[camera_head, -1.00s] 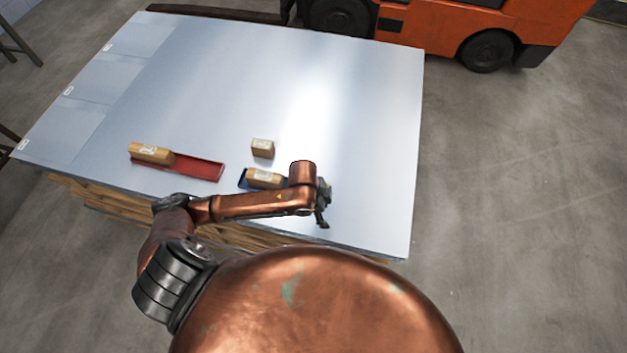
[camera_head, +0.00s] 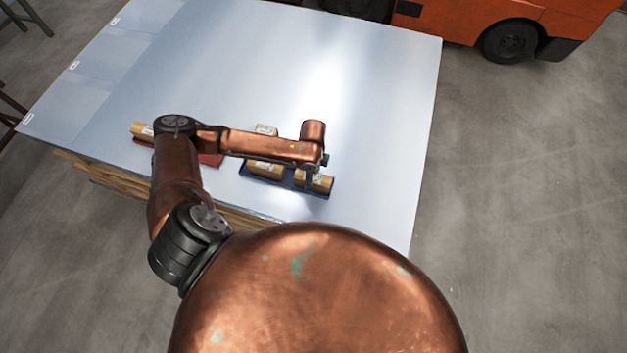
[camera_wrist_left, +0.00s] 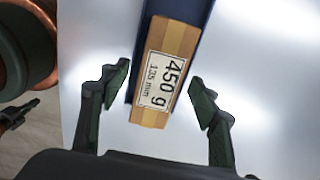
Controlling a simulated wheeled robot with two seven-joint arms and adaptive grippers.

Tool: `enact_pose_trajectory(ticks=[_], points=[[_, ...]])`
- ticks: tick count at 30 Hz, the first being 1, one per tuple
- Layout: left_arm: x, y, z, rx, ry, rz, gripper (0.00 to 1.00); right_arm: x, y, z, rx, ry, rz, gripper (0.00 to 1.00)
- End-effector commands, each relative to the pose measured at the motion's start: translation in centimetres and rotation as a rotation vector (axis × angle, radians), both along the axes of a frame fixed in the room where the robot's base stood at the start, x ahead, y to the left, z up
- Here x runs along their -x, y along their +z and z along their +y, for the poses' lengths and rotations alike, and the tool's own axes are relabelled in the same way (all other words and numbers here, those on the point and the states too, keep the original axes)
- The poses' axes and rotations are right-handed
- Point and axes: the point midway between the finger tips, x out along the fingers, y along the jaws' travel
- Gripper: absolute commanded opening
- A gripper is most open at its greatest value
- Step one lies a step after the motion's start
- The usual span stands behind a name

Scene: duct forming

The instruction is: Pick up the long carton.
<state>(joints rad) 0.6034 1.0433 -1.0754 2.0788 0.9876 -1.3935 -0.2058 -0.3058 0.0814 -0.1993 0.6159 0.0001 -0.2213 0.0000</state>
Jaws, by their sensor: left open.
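Several brown cartons with white labels are in the head view. One carton (camera_head: 325,182) lies at the right end of a blue tray (camera_head: 288,182), with another carton (camera_head: 264,170) to its left. My left gripper (camera_head: 314,178) is open, just over the right carton. In the left wrist view the open fingers (camera_wrist_left: 160,75) stand on either side of a carton (camera_wrist_left: 165,75) labelled "450 g", with gaps to both sides. A carton (camera_head: 142,129) on the red tray is partly hidden by my left arm. I cannot tell for certain which carton is the long one.
The red tray (camera_head: 211,160) shows partly behind my left arm. A small carton (camera_head: 266,129) stands behind the arm, mostly hidden. The grey sheet table (camera_head: 380,110) is clear at the back and right. An orange forklift (camera_head: 460,20) is beyond it.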

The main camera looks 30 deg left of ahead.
Motion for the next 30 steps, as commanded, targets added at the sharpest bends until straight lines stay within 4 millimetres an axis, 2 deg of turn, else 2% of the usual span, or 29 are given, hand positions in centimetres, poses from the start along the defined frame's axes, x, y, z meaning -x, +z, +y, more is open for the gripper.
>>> enact_pose_trajectory(ticks=[1,4,12,30], points=[[0.1,-1.0,0.0,-0.001,0.000,0.002,0.56,-0.4,-0.1,0.0,-0.001,0.001,-0.005,0.00],[0.1,-2.1,-0.1,0.000,-0.001,0.002,0.56,-1.0,-0.2,0.1,0.000,0.002,-0.013,0.00],[0.0,-2.3,-0.1,-0.001,-0.004,0.000,0.55,-1.2,-0.2,0.1,-0.002,0.002,-0.016,0.00],[0.0,-2.3,-0.2,-0.001,-0.005,0.000,0.14,-0.8,-0.2,0.3,-0.003,0.001,-0.010,0.00]])
